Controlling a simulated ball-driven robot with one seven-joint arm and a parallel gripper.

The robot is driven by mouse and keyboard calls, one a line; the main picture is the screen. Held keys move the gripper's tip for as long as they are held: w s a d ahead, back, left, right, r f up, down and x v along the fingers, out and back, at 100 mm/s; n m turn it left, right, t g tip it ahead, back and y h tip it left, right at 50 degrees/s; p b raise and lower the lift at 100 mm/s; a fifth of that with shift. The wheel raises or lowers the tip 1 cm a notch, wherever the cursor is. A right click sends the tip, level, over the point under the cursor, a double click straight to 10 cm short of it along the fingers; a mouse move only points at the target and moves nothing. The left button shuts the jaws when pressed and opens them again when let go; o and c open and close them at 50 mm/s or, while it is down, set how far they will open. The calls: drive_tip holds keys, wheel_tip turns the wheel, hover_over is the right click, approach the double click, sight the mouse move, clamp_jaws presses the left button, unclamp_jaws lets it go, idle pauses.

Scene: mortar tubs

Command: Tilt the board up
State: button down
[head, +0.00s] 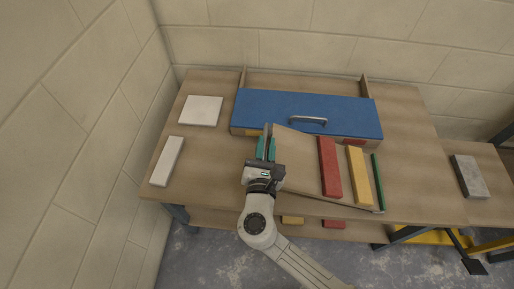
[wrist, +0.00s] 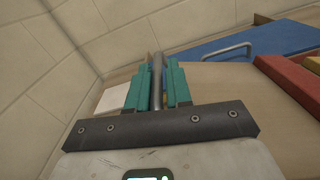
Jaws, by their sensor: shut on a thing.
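The tan wooden board (head: 302,158) lies on the table, with its front edge near the table's front edge. A red bar (head: 330,167), a yellow bar (head: 359,174) and a thin green strip (head: 377,182) show on or beside its right part. My gripper (head: 266,146) is at the board's left side, its teal fingers pointing away from me. In the wrist view the fingers (wrist: 157,86) are shut on an upright grey bar (wrist: 157,75). Whether this bar is fixed to the board is hidden by the fingers. A dark line below the board's front right edge may be a gap or shadow.
A blue panel (head: 270,107) with a metal handle (head: 307,120) lies behind the board. A white square tile (head: 201,110) and a white strip (head: 167,161) lie at left. A grey block (head: 469,176) is on the right surface. Walls close off the left and back.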

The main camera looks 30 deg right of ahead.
drive_tip(key=s+d+r+m+p, duration=0.2)
drive_tip(key=s+d+r+p, duration=0.1)
drive_tip(key=r, duration=0.6)
drive_tip(key=shift+s+d+m+p, duration=0.15)
drive_tip(key=shift+d+m+p, duration=0.25)
drive_tip(key=shift+d+p, duration=0.25)
drive_tip(key=shift+r, duration=0.1)
drive_tip(key=c, duration=1.3)
unclamp_jaws()
drive_tip(key=shift+a, duration=0.1)
drive_tip(key=shift+o, duration=0.7)
drive_tip(key=shift+s, duration=0.1)
drive_tip(key=shift+f, duration=0.2)
drive_tip(key=b+v, duration=0.1)
drive_tip(key=v, duration=0.9)
drive_tip(key=shift+s, duration=0.35)
